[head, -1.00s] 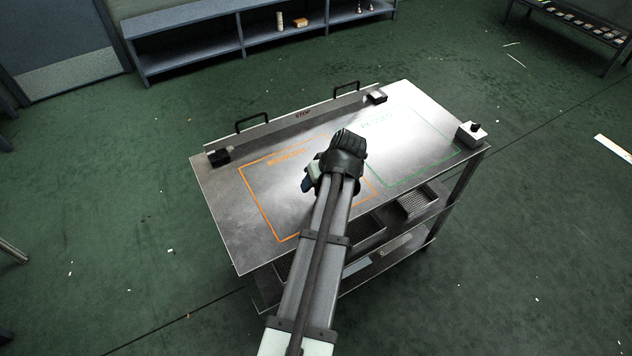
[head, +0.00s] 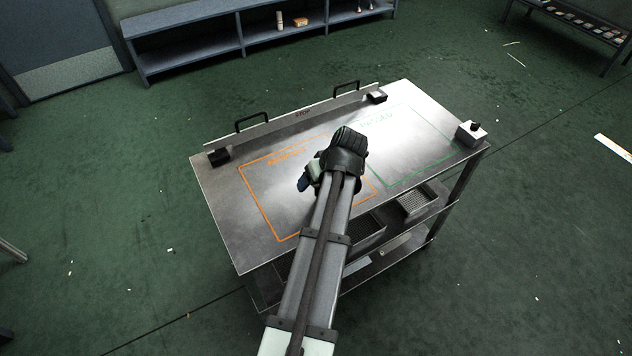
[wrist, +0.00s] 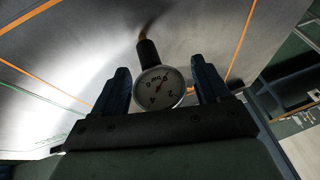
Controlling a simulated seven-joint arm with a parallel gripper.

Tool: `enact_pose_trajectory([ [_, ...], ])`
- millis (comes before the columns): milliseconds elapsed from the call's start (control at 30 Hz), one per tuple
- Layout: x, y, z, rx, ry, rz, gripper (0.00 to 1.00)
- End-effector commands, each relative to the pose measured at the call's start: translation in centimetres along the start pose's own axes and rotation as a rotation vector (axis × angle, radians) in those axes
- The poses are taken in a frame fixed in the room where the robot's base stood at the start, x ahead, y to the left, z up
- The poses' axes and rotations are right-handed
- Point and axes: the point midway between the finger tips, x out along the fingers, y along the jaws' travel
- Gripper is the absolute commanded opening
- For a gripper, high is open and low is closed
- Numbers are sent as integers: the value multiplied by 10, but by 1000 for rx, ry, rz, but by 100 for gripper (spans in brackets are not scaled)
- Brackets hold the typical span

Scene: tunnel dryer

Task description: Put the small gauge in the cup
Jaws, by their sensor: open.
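The small gauge (wrist: 160,88) shows in the wrist view, with a round white dial and a dark neck ending in a brass-coloured tip. It lies between the two dark blue fingers of my gripper (wrist: 163,82), which are open with a gap on each side of the dial. In the head view my gripper (head: 304,184) is over the middle of the steel table, near the orange outline, and mostly hidden by my wrist. The gauge is hidden there. I cannot make out a cup in either view.
The steel table (head: 230,205) has orange and green outlines and is largely bare. A raised rail (head: 290,118) with black handles runs along its back. A small box with a black knob (head: 471,132) stands at the right corner. Wire trays (head: 414,202) sit below.

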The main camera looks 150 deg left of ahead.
Motion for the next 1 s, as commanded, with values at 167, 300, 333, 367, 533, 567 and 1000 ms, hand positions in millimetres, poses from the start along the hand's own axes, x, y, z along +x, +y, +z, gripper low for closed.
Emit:
enact_pose_trajectory([
  [167,-29,0,0,0,2,2,75],
  [300,-55,0,0,0,2,2,75],
  [333,-61,0,0,0,3,3,75],
  [367,-66,0,0,0,3,2,75],
  [533,-92,0,0,0,2,1,75],
  [567,-96,0,0,0,1,1,75],
  [1000,-115,0,0,0,0,0,53],
])
